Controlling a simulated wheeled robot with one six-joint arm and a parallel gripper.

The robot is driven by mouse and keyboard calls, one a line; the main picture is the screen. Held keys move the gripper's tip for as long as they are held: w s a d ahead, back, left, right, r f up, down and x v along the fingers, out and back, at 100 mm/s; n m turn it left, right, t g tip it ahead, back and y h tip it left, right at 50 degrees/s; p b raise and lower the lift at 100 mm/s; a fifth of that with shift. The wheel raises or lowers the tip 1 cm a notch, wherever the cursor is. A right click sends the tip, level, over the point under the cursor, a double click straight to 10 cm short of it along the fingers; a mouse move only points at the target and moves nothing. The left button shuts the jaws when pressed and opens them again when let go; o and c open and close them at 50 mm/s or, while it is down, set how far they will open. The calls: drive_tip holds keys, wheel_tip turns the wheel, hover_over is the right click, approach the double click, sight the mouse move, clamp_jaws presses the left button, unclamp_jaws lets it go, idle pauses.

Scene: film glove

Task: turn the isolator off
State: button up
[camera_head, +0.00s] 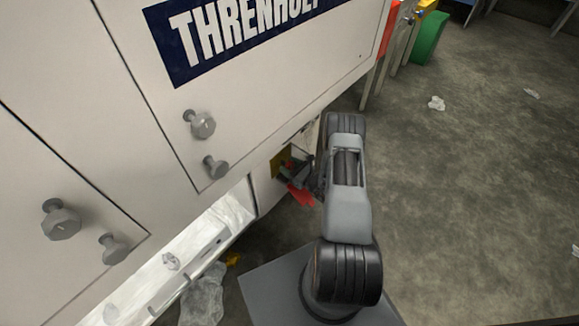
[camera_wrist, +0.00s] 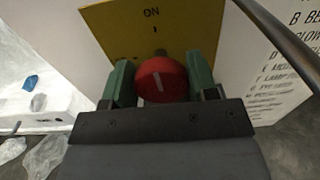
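The plate has "ON" and a short tick above the knob. In the head view the yellow plate (camera_head: 280,163) is low on the white machine, and my arm hides most of the knob area.
The white machine (camera_head: 283,65) with a "THRENHOLT"-like sign fills the left, with grey knobs (camera_head: 203,124) on its panels. Clear plastic film (camera_head: 204,294) hangs below its lower left opening. Orange and green things (camera_head: 430,37) stand at the back. Open floor (camera_head: 480,180) lies to the right.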

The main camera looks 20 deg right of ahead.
drive_tip(key=c, duration=0.4)
drive_tip(key=n+b, duration=0.1)
drive_tip(key=n, duration=0.2)
drive_tip(key=shift+a+f+n+b, duration=0.1)
drive_tip(key=shift+f+n+b, duration=0.05)
drive_tip(key=shift+n+b, duration=0.2)
drive_tip(key=n+b, duration=0.1)
drive_tip(key=n, duration=0.3)
drive_tip(key=shift+s+n+b, duration=0.1)
drive_tip(key=shift+n+b, duration=0.25)
drive_tip(key=n+b, duration=0.2)
drive_tip(key=n, duration=0.3)
drive_tip(key=shift+a+f+b, duration=0.1)
drive_tip(key=shift+f+b, duration=0.05)
drive_tip(key=shift+b, duration=0.15)
drive_tip(key=shift+n+b, duration=1.05)
drive_tip(key=shift+n, duration=1.35)
